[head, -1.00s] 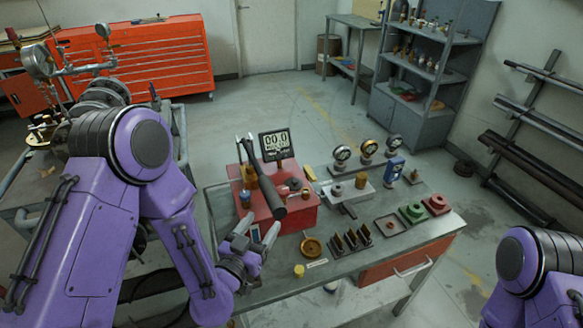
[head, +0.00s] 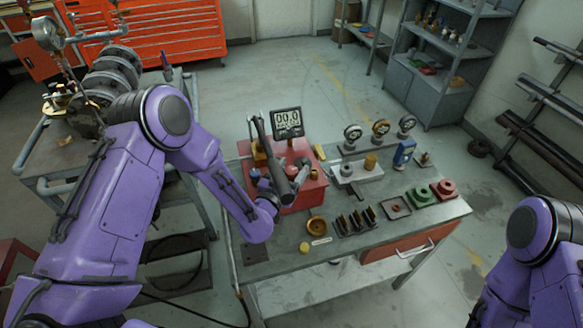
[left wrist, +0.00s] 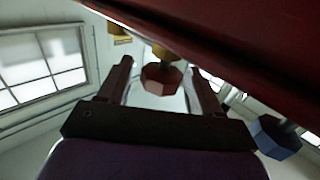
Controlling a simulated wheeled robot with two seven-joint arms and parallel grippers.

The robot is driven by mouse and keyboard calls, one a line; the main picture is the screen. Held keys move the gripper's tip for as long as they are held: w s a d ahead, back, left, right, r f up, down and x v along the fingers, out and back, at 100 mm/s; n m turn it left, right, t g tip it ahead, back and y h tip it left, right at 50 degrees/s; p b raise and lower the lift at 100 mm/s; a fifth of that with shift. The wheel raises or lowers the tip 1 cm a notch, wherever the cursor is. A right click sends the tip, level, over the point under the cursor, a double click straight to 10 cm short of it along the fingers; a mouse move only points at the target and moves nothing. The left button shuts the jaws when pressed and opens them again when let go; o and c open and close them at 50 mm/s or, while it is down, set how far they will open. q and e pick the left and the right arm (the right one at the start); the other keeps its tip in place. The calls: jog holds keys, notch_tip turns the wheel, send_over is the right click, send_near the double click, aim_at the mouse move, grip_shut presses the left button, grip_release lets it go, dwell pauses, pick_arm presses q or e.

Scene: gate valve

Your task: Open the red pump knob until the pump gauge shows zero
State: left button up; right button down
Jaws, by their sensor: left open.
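The red pump (head: 311,192) stands on the bench, with a black lever handle across its front. Its digital gauge (head: 287,123) appears to read 00.0; the smaller text is illegible. In the left wrist view the faceted red knob (left wrist: 161,78) sits between the two fingers of my left gripper (left wrist: 163,82). The fingers are open, with a gap visible on both sides of the knob. A blue knob (left wrist: 275,137) is outside the fingers to the right. In the head view my left forearm and wrist reach the pump's front left and hide most of the gripper and the red knob. My right gripper is out of view.
A grey cart with machinery stands at the left. Open floor lies beyond the bench.

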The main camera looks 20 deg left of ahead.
pick_arm(q)
jog(key=shift+s, duration=0.15)
jog(key=c, duration=1)
jog(key=shift+o, duration=0.2)
jog(key=shift+f+n+y+b, duration=0.1)
jog(key=shift+n+y+b, duration=0.7)
jog(key=shift+y, duration=0.4)
jog(key=shift+n+y, duration=0.7)
jog(key=shift+y, duration=0.4)
jog(key=o, duration=1)
jog(key=shift+c, duration=0.2)
jog(key=shift+w, duration=0.2)
